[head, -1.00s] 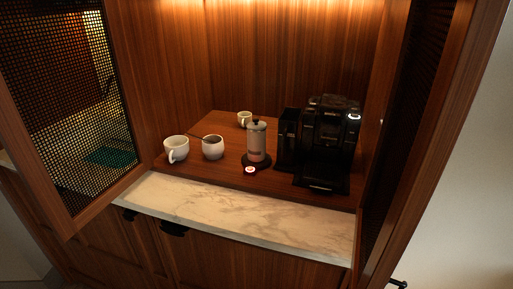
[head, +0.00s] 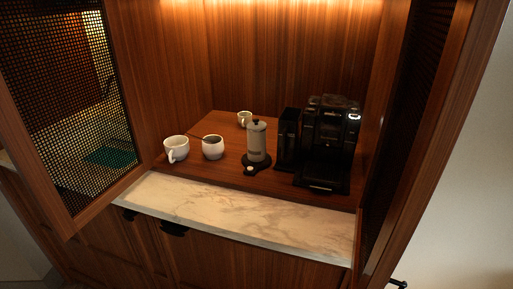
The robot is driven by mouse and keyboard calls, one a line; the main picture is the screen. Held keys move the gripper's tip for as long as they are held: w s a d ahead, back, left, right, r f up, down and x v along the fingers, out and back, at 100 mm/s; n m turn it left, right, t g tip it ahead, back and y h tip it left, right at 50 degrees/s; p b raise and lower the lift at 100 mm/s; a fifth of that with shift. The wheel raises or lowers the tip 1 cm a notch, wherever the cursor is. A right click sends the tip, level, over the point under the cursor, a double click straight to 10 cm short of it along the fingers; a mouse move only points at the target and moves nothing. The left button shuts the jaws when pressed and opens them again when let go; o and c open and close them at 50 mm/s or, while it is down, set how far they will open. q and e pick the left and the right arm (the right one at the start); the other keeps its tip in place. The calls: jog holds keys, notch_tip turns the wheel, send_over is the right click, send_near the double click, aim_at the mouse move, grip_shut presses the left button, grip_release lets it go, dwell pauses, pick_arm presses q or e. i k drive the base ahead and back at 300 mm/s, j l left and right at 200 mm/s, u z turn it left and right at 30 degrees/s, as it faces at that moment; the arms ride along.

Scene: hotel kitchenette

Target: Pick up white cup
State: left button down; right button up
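A white cup (head: 176,149) with a handle stands upright at the left of the raised wooden shelf. A rounder white cup or bowl (head: 213,148) stands just right of it, with a dark inside and a thin dark stick or spoon at its rim. A smaller white cup (head: 244,119) with a handle stands farther back. All of them rest on the shelf with nothing holding them. Neither of my grippers is in view.
A grey cylinder on a dark base (head: 256,145), like a milk frother, stands right of the cups. A black coffee machine (head: 327,145) stands at the right. A pale marble ledge (head: 235,210) in front is clear. An open mesh cabinet door (head: 55,120) is at left.

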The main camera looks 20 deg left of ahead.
aim_at(176, 151)
jog(key=u, duration=1.25)
jog(key=j+u, duration=0.25)
jog(key=j, duration=0.35)
jog(key=i+j+u, duration=0.25)
jog(key=j, duration=0.3)
jog(key=k, duration=0.1)
